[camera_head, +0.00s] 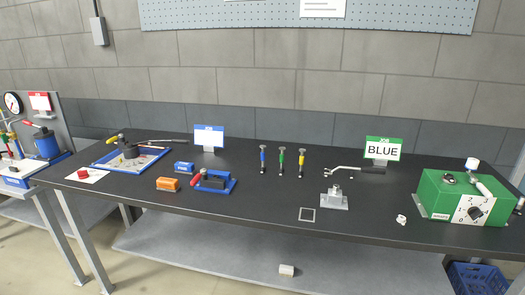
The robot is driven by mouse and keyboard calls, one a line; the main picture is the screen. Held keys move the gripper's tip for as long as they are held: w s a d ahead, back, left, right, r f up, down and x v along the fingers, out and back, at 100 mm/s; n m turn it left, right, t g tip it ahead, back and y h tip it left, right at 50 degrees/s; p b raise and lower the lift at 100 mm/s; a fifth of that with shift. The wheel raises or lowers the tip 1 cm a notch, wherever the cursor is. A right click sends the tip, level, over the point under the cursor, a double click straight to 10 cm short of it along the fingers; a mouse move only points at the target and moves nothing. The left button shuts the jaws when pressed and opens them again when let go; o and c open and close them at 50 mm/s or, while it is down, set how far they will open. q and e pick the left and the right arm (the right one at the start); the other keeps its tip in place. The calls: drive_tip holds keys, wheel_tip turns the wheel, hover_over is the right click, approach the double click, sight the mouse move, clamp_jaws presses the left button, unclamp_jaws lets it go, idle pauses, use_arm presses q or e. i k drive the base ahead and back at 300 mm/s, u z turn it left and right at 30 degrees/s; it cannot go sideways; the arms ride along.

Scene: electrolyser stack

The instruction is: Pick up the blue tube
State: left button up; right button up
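The blue tube (263,159) stands upright on the black table, at the left end of a row of three slim tubes with grey tops. A green tube (281,160) and a yellow tube (301,162) stand to its right, each apart from the others. A green-framed sign (382,149) reading "BLUE" stands further right at the back of the table. Neither of my grippers shows in the head view.
The black table (250,205) is bare in front of the tubes. A grey metal fixture (335,199) and a lever tool (350,169) lie to the right. A green box (464,198) with a dial is at the right end. Blue and orange blocks and a blue tray (100,165) are left.

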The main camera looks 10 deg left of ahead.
sight(262, 153)
drive_tip(key=z, duration=0.05)
drive_tip(key=k, duration=0.45)
drive_tip(key=u, duration=1.2)
drive_tip(key=i, duration=2.2)
drive_tip(key=z, duration=0.7)
